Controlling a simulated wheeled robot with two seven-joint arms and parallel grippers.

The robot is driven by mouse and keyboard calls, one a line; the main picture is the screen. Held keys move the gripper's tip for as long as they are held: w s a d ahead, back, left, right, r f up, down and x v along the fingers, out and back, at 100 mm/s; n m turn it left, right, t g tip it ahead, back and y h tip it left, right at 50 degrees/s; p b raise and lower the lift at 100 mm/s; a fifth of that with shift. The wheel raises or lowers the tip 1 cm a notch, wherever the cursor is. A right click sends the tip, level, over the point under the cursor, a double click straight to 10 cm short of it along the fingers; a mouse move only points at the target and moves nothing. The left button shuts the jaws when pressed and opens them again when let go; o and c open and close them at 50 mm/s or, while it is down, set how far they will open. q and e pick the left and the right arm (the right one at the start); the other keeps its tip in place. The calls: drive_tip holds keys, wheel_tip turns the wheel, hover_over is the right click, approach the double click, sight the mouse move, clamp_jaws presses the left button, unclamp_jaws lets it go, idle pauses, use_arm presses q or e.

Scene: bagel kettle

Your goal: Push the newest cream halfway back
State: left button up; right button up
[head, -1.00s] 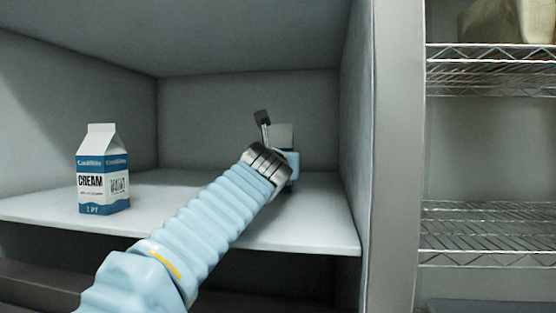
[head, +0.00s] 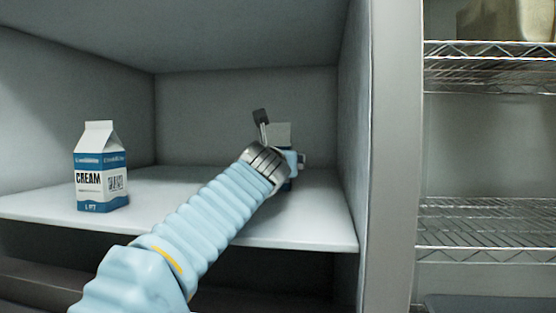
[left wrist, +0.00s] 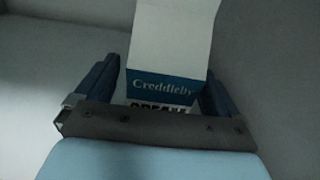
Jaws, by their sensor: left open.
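One cream carton (head: 100,180), white and blue with a gable top, stands upright near the front left of the shelf in the head view. A second carton (head: 279,134) stands further back on the right, mostly hidden behind my left gripper (head: 275,150). The left wrist view shows this carton (left wrist: 172,50) upright between the two fingers of my left gripper (left wrist: 160,85), its blue band and lettering facing the palm. The fingers are open on either side of it; whether they touch it I cannot tell. My right gripper is not in view.
The white shelf (head: 180,215) lies inside a grey cabinet with a back wall and a right side wall (head: 353,130) close to the second carton. Bare shelf lies between the cartons. Wire racks (head: 490,220) stand outside at the right.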

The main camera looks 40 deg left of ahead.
use_arm(q)
drive_tip(key=shift+s+d+f, duration=0.1)
drive_tip(key=shift+s+d, duration=0.2)
drive_tip(key=b+v, duration=0.2)
drive_tip(key=v, duration=1)
drive_tip(key=shift+a+b, duration=0.1)
drive_tip(key=shift+b, duration=0.2)
drive_tip(key=shift+s+d, duration=0.25)
drive_tip(key=shift+s, duration=0.3)
